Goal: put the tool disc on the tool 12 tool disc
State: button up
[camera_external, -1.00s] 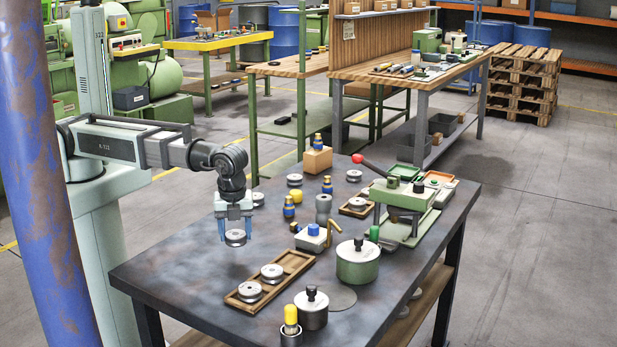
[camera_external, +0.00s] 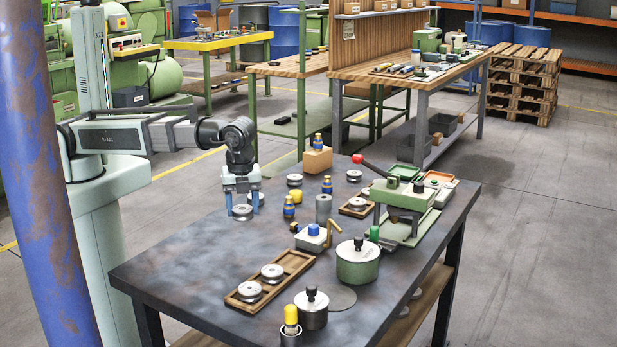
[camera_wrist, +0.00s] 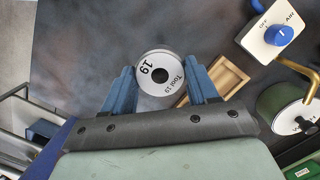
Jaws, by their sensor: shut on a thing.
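My gripper (camera_external: 242,209) is shut on a silver tool disc (camera_external: 242,213) and holds it near the table's left edge. In the wrist view the disc (camera_wrist: 150,80) sits between the blue fingers (camera_wrist: 161,82), its face marked with what looks like "Tool 19". Another disc (camera_external: 257,200) is just behind the gripper, partly hidden by it. More discs stand at the back of the table, one (camera_external: 294,180) to the right of the gripper and one (camera_external: 354,175) farther right. Two discs (camera_external: 249,289) (camera_external: 272,271) sit in a long wooden tray (camera_external: 297,264). The other discs' labels are unreadable.
Blue-capped bottles (camera_external: 289,207), a grey cylinder (camera_external: 323,207), a white box with a blue knob (camera_external: 312,239) and a green pot (camera_external: 358,265) stand right of the gripper. A small wooden tray (camera_external: 374,210) holds a disc. The table's front left is clear.

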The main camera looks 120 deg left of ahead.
jog(key=s+a+n, duration=0.2)
jog(key=s+a, duration=0.1)
jog(key=a, duration=0.7)
jog(key=s+a+n, duration=0.2)
jog(key=s+a, duration=0.1)
jog(key=a, duration=0.8)
notch_tip(320, 180, up, 3)
jog(key=m, duration=0.4)
send_over(294, 176)
jog(key=shift+w+d+f, duration=0.1)
jog(key=shift+w+f, duration=0.05)
jog(key=shift+f, duration=2.4)
jog(key=shift+w+d+f, duration=0.1)
jog(key=shift+f, duration=2.4)
jog(key=shift+f, duration=0.15)
jog(key=o, duration=1.4)
jog(key=shift+c, duration=0.2)
notch_tip(294, 176, up, 12)
jog(key=w+d, duration=0.1)
jog(key=shift+w+d, duration=0.15)
